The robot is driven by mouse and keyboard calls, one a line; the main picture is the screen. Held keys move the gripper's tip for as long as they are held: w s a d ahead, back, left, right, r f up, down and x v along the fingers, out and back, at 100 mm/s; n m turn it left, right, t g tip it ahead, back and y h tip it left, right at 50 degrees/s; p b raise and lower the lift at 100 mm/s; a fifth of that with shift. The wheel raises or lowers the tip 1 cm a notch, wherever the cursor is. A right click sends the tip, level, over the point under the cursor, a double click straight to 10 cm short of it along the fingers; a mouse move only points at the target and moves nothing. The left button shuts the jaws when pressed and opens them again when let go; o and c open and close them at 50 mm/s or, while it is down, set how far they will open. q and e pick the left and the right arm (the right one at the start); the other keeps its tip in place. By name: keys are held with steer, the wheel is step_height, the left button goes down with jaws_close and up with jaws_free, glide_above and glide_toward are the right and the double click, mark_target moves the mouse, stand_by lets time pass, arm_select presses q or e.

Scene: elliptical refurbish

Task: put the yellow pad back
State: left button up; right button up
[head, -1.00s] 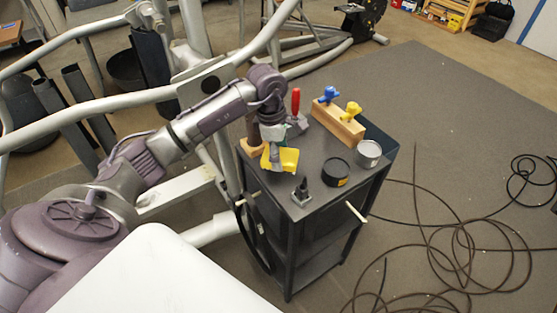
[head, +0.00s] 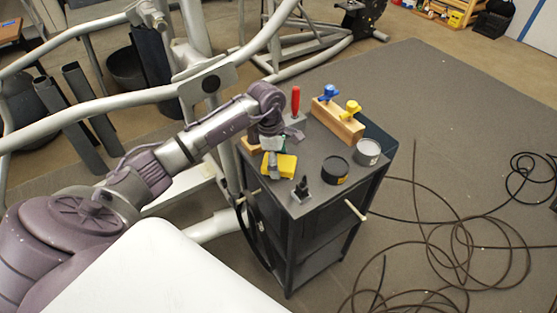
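The yellow pad (head: 287,166) is at the near left part of the dark trolley top. My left gripper (head: 272,167) is at the pad's left part, pointing down, with a grey finger in front of it. It appears shut on the pad; its other finger is hidden. The pad looks low over the trolley top, and I cannot tell whether it touches. My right gripper is not in view.
The dark trolley (head: 312,199) also bears a wooden block (head: 337,124) with blue and yellow knobs, a red-handled tool (head: 295,101), a black tin (head: 335,170), a grey tin (head: 367,152) and a small black stand (head: 301,189). Cables (head: 450,245) lie on the floor to the right.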

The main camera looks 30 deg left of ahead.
arm_select(q)
steer(key=shift+r, duration=0.4)
step_height(320, 180, up, 11)
steer(key=a+b, duration=0.1)
steer(key=shift+s+a+r+b, duration=0.15)
steer(key=shift+s+a+b, duration=0.15)
steer(key=shift+s+b, duration=0.1)
stand_by(0.4)
